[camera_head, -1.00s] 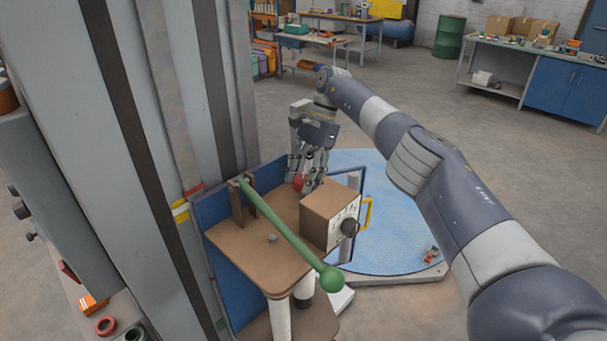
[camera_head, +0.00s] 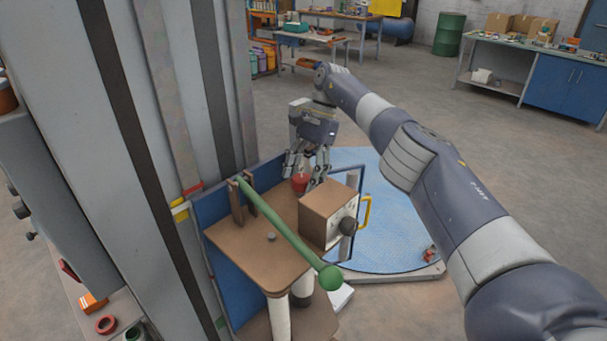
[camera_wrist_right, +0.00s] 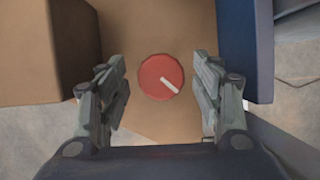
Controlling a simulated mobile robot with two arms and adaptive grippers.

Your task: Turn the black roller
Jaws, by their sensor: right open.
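A round black knob-like piece (camera_head: 348,226) sticks out from the pale dial face of a brown box (camera_head: 325,212); I cannot tell for sure that it is the black roller. A red round knob (camera_head: 300,182) with a white pointer line stands on the brown top behind the box. My right gripper (camera_head: 305,177) is open above the red knob. In the right wrist view the red knob (camera_wrist_right: 161,77) lies between the spread fingers (camera_wrist_right: 162,100), apart from both. My left gripper is not in view.
A green lever (camera_head: 290,235) with a ball end crosses the brown top (camera_head: 245,245). A yellow handle (camera_head: 367,212) is right of the box. A blue round platform (camera_head: 395,235) lies behind. A large grey column (camera_head: 130,100) blocks the left.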

